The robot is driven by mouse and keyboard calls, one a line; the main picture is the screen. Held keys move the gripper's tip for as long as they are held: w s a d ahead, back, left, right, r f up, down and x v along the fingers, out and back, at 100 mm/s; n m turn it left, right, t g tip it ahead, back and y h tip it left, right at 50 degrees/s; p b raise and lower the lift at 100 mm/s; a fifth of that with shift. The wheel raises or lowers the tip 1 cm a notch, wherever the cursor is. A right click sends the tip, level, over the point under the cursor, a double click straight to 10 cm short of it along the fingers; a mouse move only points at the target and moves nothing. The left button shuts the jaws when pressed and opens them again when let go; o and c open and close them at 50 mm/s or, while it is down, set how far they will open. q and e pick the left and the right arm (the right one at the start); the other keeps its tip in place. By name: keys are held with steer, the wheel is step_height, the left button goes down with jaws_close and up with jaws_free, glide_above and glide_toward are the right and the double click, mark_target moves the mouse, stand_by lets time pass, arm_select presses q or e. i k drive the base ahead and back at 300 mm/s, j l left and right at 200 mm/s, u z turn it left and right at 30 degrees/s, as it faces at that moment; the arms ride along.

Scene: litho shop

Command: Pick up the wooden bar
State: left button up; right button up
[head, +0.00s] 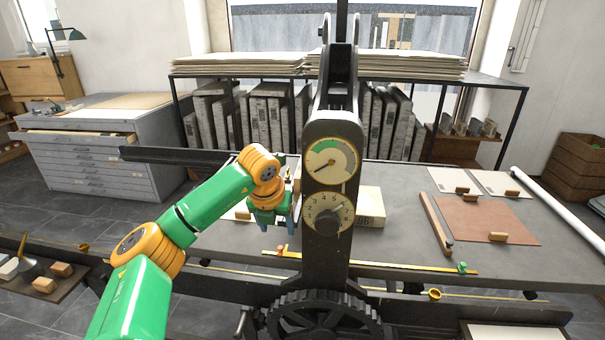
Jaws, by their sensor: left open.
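The wooden bar (434,222) is a thin brown strip lying on the grey press bed (390,240), right of the dark press column and along the left edge of a brown sheet. It has a small dark piece at its near end. My left gripper (279,226) points down over the bed on the other side of the column, well left of the bar. Its jaws are open and look empty, though they are small in view. My right gripper does not show.
The tall black press column (326,250) with two dials stands between my left gripper and the bar. A brown sheet (487,220) with small wooden blocks lies right of the bar. A yellow rule (400,264) runs along the near edge. A white tube (555,212) lies far right.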

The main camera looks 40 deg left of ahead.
mark_target(296, 187)
steer(key=i+j, duration=0.85)
steer(key=i, duration=0.2)
